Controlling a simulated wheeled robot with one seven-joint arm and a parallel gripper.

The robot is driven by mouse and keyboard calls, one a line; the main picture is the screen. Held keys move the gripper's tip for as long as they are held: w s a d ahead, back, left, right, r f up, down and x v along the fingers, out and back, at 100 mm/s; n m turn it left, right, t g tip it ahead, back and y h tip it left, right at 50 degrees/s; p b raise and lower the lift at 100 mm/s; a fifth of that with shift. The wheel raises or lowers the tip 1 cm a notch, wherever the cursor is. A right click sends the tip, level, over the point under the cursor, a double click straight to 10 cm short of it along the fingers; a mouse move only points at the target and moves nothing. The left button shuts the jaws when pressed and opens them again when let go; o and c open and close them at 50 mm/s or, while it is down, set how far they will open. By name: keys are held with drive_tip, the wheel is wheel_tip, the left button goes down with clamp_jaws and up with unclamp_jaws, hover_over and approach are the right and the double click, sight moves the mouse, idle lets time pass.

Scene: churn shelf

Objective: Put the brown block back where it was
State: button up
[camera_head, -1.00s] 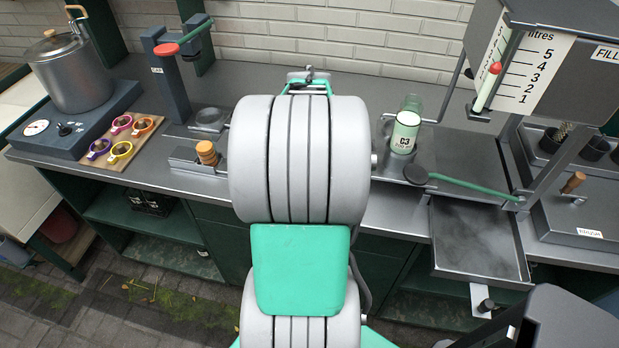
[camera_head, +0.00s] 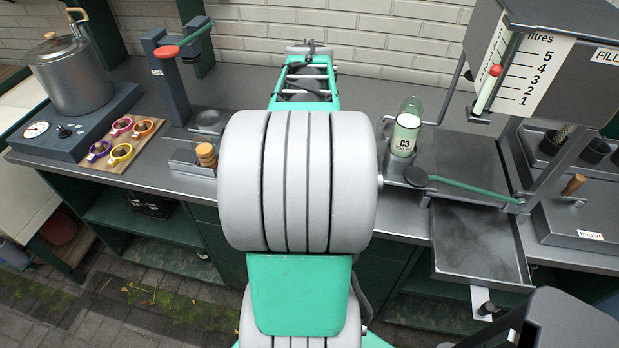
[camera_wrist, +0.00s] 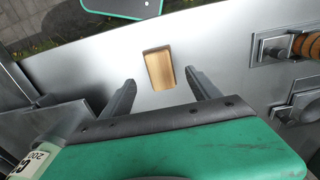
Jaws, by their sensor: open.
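In the wrist view a small tan-brown block (camera_wrist: 159,68), rectangular with darker upper and left edges, shows on the grey steel counter (camera_wrist: 225,40). My gripper (camera_wrist: 160,80) is open, its two dark fingers apart on either side of the block's near end. Clear gaps show between the fingers and the block, and I see nothing held. I cannot tell the height of the fingertips above the counter. In the head view my own arm hides the block and the fingers.
A bottle labelled C3 (camera_head: 405,135) stands right of my arm, near a green-handled lever (camera_head: 470,187). A stack of round brown pieces (camera_head: 206,155) sits in a metal holder to the left. Coloured cups (camera_head: 121,152) lie on a board further left. A brick wall (camera_head: 350,35) closes the back.

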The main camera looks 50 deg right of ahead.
wheel_tip(320, 180, up, 6)
drive_tip(key=w+a+f+n+t, duration=0.15)
drive_tip(key=w+a+n, duration=0.5)
drive_tip(key=a, duration=0.75)
drive_tip(key=a+f+n+t, duration=0.1)
drive_tip(key=a+f+n, duration=0.1)
drive_tip(key=a, duration=0.6)
drive_tip(key=a+f+n+t, duration=0.1)
drive_tip(key=a+f+n, duration=0.2)
drive_tip(key=a, duration=0.6)
drive_tip(key=shift+w+a+n, duration=0.25)
drive_tip(key=shift+a+n, duration=0.05)
drive_tip(key=shift+n, duration=0.75)
drive_tip(key=shift+c, duration=0.5)
